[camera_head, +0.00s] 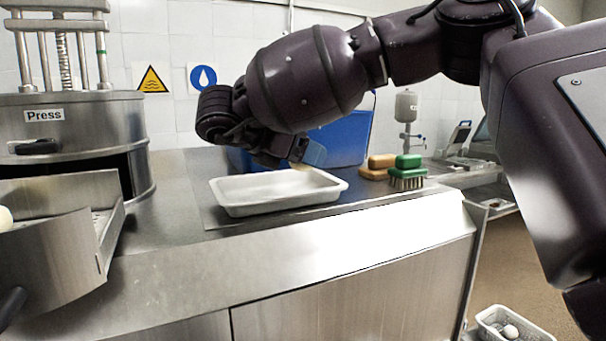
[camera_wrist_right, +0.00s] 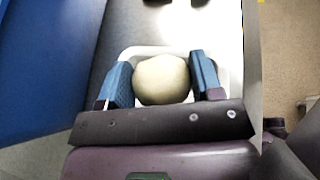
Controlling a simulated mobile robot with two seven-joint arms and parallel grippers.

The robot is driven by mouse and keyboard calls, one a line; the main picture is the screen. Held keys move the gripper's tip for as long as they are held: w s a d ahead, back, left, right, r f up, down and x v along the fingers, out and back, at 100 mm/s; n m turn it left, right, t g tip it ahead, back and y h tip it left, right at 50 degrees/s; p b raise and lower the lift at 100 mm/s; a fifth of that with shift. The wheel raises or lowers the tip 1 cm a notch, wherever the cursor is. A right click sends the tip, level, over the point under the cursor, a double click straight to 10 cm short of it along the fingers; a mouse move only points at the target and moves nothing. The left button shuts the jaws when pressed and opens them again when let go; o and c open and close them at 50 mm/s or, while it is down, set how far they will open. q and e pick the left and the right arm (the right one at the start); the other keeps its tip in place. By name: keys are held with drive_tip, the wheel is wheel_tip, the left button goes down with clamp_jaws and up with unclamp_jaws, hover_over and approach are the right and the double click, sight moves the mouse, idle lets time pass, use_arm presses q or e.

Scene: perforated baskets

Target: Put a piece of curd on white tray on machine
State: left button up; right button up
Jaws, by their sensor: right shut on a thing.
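The white tray (camera_head: 275,204) lies on the steel top of the machine (camera_head: 190,235) in the head view. Its rim (camera_wrist_right: 160,50) also shows in the wrist view. My right gripper (camera_head: 298,160) is over the far right part of the tray. In the wrist view, its blue fingers (camera_wrist_right: 163,82) are shut on a round, pale yellow piece of curd (camera_wrist_right: 162,78), with the tray behind it. In the head view the curd is mostly hidden by the gripper.
A blue bin (camera_head: 345,135) stands behind the tray. A green brush (camera_head: 407,172) and an orange brush (camera_head: 377,166) lie right of it. The press (camera_head: 70,130) stands at left with an open drawer (camera_head: 60,240). A small basket (camera_head: 510,325) is at lower right.

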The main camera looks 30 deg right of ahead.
drive_tip(key=shift+f, duration=2.05)
drive_tip(key=o, duration=0.9)
drive_tip(key=shift+f, duration=0.1)
drive_tip(key=shift+o, duration=0.2)
drive_tip(key=shift+r, duration=0.2)
drive_tip(key=b+v, duration=0.1)
drive_tip(key=v, duration=1.1)
drive_tip(key=shift+a+f, duration=0.1)
drive_tip(key=shift+f, duration=0.05)
